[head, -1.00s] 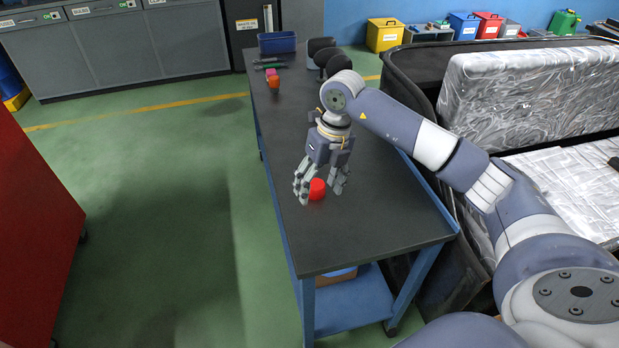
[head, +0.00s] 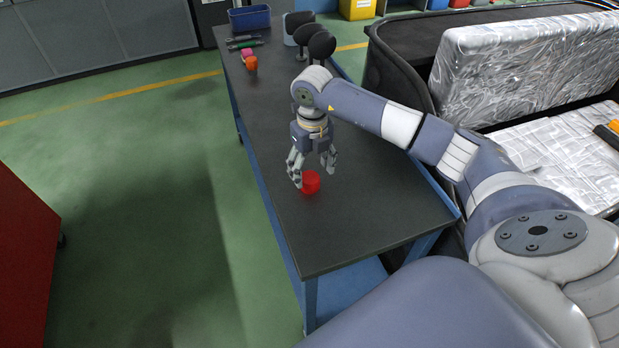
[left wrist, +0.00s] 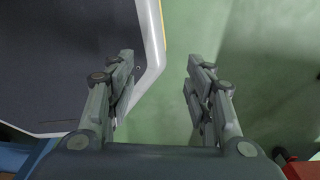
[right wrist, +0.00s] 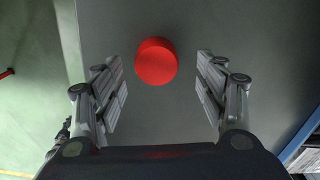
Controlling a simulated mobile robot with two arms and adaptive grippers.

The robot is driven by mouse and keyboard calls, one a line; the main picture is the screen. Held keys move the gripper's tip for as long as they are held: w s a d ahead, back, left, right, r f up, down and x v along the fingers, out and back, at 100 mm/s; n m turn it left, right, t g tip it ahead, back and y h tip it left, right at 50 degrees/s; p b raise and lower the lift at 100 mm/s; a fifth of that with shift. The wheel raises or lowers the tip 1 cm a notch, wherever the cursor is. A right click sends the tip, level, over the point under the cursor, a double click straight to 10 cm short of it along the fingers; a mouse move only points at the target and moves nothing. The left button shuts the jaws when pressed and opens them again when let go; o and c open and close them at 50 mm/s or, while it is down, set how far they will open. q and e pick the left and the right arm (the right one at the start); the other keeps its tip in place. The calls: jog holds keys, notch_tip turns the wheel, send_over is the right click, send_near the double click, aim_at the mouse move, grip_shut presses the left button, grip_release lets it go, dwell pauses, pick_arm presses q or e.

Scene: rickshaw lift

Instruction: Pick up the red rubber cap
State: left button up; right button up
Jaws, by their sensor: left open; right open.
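The red rubber cap (head: 310,183) stands on the dark top of the workbench (head: 345,225), toward its near end. In the right wrist view the cap (right wrist: 156,61) lies ahead of the fingertips, between their lines and a little left of centre. My right gripper (head: 313,172) is open and empty just above and behind the cap; its fingers (right wrist: 160,85) show wide apart. My left gripper (left wrist: 158,70) is open and empty in the left wrist view, over green floor beside a dark surface with a pale edge. The left gripper does not show in the head view.
An orange item (head: 251,64), a pink item (head: 247,53), tools (head: 243,42) and a blue bin (head: 249,17) sit at the bench's far end. Black padded objects (head: 320,45) stand nearby. A dark-edged container with wrapped blocks (head: 500,62) is at right. A red cabinet (head: 25,250) is at left.

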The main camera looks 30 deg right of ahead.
aim_at(311, 178)
notch_tip(311, 178, down, 4)
jog(key=shift+a+r, duration=0.15)
pick_arm(q)
jog(key=shift+w+r, duration=0.55)
jog(key=shift+w, duration=0.3)
pick_arm(e)
jog(key=c, duration=1)
